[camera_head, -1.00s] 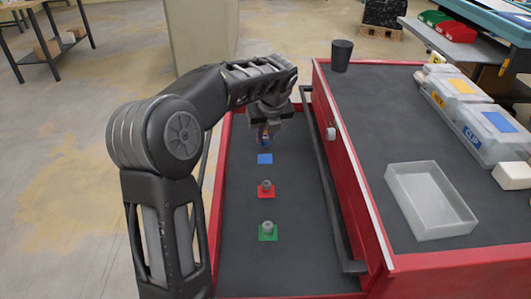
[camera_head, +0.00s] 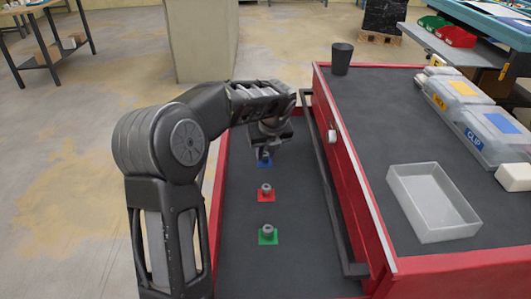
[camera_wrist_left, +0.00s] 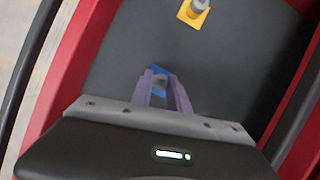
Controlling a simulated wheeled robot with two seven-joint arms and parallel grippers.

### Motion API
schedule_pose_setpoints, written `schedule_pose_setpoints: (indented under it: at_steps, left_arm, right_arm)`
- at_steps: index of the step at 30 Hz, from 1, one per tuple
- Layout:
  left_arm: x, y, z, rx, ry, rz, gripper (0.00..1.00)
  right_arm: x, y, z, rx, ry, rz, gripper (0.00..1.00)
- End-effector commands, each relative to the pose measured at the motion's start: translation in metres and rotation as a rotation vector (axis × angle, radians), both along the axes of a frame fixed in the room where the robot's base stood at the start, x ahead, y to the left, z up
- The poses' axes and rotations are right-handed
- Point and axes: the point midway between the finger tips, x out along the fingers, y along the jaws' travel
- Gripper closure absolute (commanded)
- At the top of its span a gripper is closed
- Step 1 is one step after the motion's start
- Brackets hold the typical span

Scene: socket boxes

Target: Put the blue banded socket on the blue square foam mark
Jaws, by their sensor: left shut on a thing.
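My left gripper (camera_head: 265,152) reaches down into the open red drawer, over the blue square foam mark (camera_head: 264,163). In the left wrist view its two purplish fingers (camera_wrist_left: 160,84) are shut on the grey blue banded socket (camera_wrist_left: 159,86). The socket is mostly hidden by the fingers, and its blue band is not clear. The blue mark (camera_wrist_left: 160,69) shows just around and beyond the fingertips. The socket is over the mark, but I cannot tell whether it touches it. My right gripper is not in view.
A grey socket stands on the red mark (camera_head: 259,196) and another on the green mark (camera_head: 261,241). In the left wrist view one stands on a yellow mark (camera_wrist_left: 183,14). The drawer handle bar (camera_head: 330,190) runs close to the right. A clear tray (camera_head: 408,205) sits on the cabinet top.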

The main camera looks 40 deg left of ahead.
Motion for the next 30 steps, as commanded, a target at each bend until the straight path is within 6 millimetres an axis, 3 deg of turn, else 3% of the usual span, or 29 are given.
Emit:
schedule_pose_setpoints:
  at_steps: [3, 4, 12, 23, 30]
  left_arm:
    - [0.0, 0.0, -0.003, 0.0, 0.0, 0.0, 1.0]
    - [0.0, 0.0, -0.003, 0.0, 0.0, 0.0, 0.78]
    - [0.0, 0.0, -0.003, 0.0, 0.0, 0.0, 0.57]
    - [0.0, -0.001, 0.003, 0.0, -0.002, 0.001, 0.57]
    - [-0.007, -0.011, 0.037, 0.0, -0.004, 0.0, 0.57]
  right_arm:
    - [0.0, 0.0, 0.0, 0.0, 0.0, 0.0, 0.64]
    - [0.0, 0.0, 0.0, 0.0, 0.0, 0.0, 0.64]
    - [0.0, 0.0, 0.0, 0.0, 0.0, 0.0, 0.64]
    - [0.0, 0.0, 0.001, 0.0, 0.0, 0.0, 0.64]
    - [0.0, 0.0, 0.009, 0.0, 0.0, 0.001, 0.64]
